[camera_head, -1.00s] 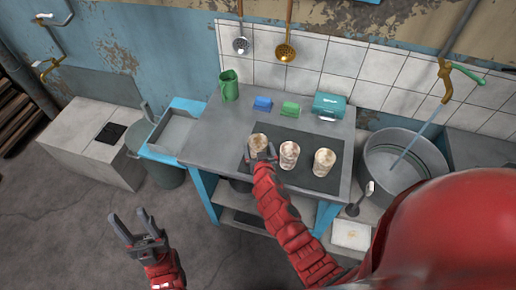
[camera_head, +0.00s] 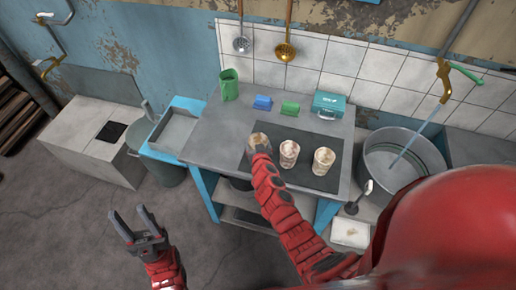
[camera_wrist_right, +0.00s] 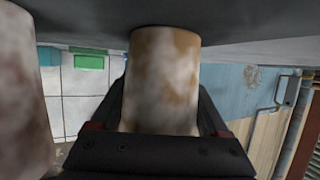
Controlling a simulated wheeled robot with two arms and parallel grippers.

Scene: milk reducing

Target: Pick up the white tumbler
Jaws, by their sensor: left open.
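Three white tumblers with brown stains stand upright in a row on the dark mat (camera_head: 240,166). The leftmost tumbler (camera_head: 258,138) is partly hidden behind my right arm; the middle tumbler (camera_head: 289,154) and the right tumbler (camera_head: 323,161) show clearly. In the right wrist view the leftmost tumbler (camera_wrist_right: 165,70) stands between the two fingers of my right gripper (camera_wrist_right: 163,100). I cannot tell whether both fingers press on it. My left gripper (camera_head: 130,213) is open and empty, over the floor in front of the counter.
The grey counter holds a green mug (camera_head: 229,85), a blue block (camera_head: 263,103), a green block (camera_head: 290,109) and a teal box (camera_head: 329,105). A metal basin (camera_head: 428,145) stands to the right. Another tumbler (camera_wrist_right: 20,90) is close beside my right gripper.

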